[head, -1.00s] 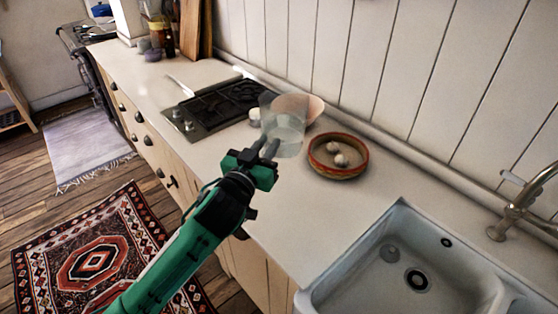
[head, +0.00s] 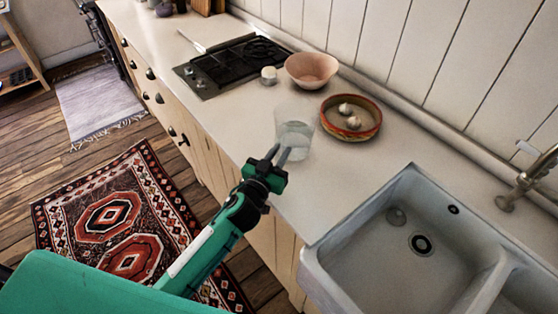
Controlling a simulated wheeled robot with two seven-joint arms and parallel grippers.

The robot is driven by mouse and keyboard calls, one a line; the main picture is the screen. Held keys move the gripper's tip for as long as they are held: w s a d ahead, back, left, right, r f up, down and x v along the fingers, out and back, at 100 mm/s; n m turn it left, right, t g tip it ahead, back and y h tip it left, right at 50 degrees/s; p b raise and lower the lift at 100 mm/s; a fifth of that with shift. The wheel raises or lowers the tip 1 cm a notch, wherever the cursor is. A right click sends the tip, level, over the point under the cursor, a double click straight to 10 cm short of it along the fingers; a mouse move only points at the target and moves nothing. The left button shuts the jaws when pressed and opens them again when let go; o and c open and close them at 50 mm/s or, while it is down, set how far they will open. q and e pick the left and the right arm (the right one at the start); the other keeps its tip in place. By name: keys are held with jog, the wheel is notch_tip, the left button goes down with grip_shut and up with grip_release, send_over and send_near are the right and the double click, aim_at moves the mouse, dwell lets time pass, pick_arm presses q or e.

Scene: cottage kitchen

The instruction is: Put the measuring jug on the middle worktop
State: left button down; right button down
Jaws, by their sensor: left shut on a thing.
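The clear measuring jug (head: 295,136) is in the head view, over the worktop (head: 243,128) between the hob and the sink. It looks close to the worktop surface, but I cannot tell whether its base touches it. My left gripper (head: 281,156) is shut on the jug from its near side. The jug looks upright, with something pale and see-through in its lower part. My right gripper does not show.
A red-rimmed dish (head: 351,117) with garlic-like bulbs stands just right of the jug. A pink bowl (head: 312,69), a small white pot (head: 268,75) and the black hob (head: 232,65) are behind. The white sink (head: 408,240) is at right.

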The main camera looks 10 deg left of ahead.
pick_arm(q)
notch_tip(320, 180, down, 3)
jog(key=shift+r, duration=0.15)
jog(key=shift+b, duration=0.35)
jog(key=c, duration=1.3)
grip_release()
jog(key=shift+f, duration=0.25)
